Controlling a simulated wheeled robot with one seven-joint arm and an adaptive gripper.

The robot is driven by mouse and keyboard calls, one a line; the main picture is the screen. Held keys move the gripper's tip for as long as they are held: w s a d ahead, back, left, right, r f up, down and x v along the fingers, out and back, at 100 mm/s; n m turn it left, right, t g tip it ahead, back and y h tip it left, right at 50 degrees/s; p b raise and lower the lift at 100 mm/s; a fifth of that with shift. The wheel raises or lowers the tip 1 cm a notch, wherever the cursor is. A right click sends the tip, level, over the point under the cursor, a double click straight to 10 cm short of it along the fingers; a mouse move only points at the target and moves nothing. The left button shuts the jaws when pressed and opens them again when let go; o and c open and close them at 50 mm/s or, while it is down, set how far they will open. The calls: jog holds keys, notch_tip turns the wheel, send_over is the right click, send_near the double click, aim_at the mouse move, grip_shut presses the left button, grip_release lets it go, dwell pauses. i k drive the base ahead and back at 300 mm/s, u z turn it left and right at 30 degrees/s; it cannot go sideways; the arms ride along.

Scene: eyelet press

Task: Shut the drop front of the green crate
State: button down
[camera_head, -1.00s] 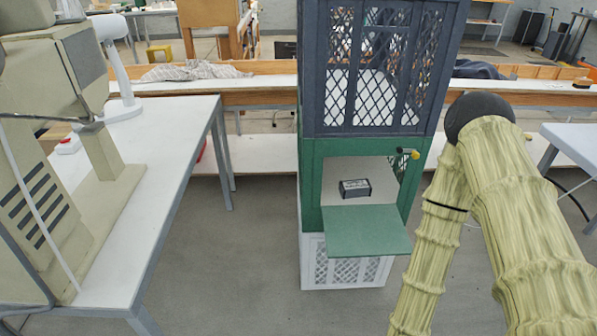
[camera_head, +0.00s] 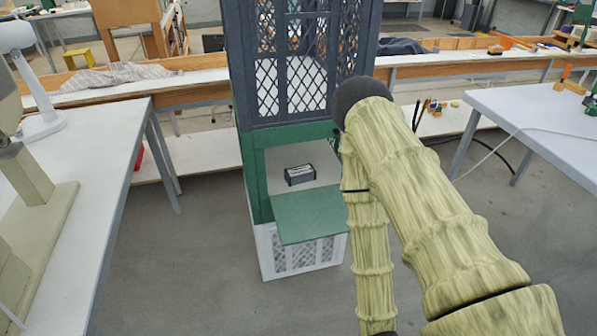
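The green crate (camera_head: 257,190) sits in a stack, on a white crate and under a dark blue-grey one. Its drop front (camera_head: 310,213) is down, sticking out towards me as a flat green flap. A small black box with a pale label (camera_head: 300,175) lies inside the green crate's opening. My arm, in a ridged yellow-green cover, reaches up on the right and hides the right side of the green crate. My gripper cannot be made out.
The white crate (camera_head: 268,252) stands on the grey floor. The dark crate (camera_head: 245,70) has lattice sides. A white table (camera_head: 95,190) with a beige machine is at left. Another white table (camera_head: 540,110) is at right. A long bench (camera_head: 200,83) runs behind.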

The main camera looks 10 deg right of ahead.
aim_at(308, 215)
jog(key=z, duration=0.05)
jog(key=k, duration=1.1)
jog(key=u, duration=0.3)
jog(key=i, duration=0.55)
jog(key=z, duration=0.25)
